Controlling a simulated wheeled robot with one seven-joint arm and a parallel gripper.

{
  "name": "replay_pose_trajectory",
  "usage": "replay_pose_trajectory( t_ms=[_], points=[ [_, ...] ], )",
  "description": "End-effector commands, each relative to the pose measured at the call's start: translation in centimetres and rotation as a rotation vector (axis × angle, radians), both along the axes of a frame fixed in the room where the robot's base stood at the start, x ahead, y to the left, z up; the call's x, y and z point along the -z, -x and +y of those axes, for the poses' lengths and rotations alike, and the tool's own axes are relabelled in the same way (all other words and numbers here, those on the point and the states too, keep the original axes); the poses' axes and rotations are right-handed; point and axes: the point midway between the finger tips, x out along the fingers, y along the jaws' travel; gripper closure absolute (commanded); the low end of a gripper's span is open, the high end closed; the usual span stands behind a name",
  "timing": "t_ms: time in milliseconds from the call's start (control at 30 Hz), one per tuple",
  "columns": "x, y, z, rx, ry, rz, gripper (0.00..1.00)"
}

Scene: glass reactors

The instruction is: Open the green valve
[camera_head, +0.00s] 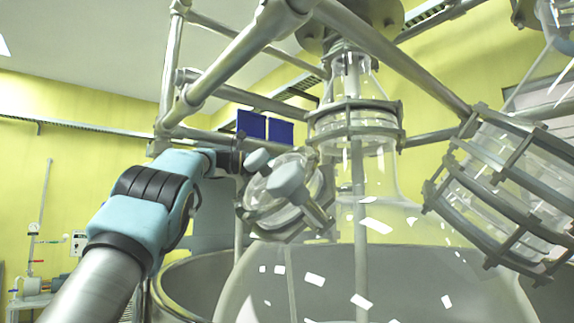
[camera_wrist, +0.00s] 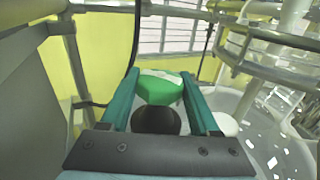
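The green valve handle (camera_wrist: 160,85) shows in the wrist view between the tips of my gripper's two teal fingers (camera_wrist: 159,74). The fingers are spread wide, one on each side of the handle. It nearly fills the gap, and I cannot tell whether either finger touches it. A dark rounded part (camera_wrist: 155,121) lies between the fingers, nearer the palm. In the head view my arm reaches up from the lower left, and its end (camera_head: 228,161) is beside pale grey knobs (camera_head: 286,181) on a glass flange. No green handle can be made out there, and my fingertips are not clear.
A large glass reactor vessel (camera_head: 380,200) stands in a grey metal basin (camera_head: 180,276). Metal frame pipes (camera_head: 232,62) cross above my arm. A caged glass port (camera_head: 520,190) is on the right. A white round knob (camera_wrist: 227,124) is right of my right finger.

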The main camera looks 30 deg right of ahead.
Motion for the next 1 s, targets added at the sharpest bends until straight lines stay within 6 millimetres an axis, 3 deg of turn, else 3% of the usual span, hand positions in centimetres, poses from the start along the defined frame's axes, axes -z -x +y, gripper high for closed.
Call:
replay_pose_trajectory(
  t_ms=[67, 400, 1000],
  points=[
    [-0.01, -0.01, 0.0, -0.001, 0.0, 0.0, 0.49],
    [-0.03, -0.02, -0.01, -0.001, 0.0, 0.0, 0.87],
    [0.42, 0.12, -0.12, -0.168, 0.0, -0.002, 0.87]
  ],
)
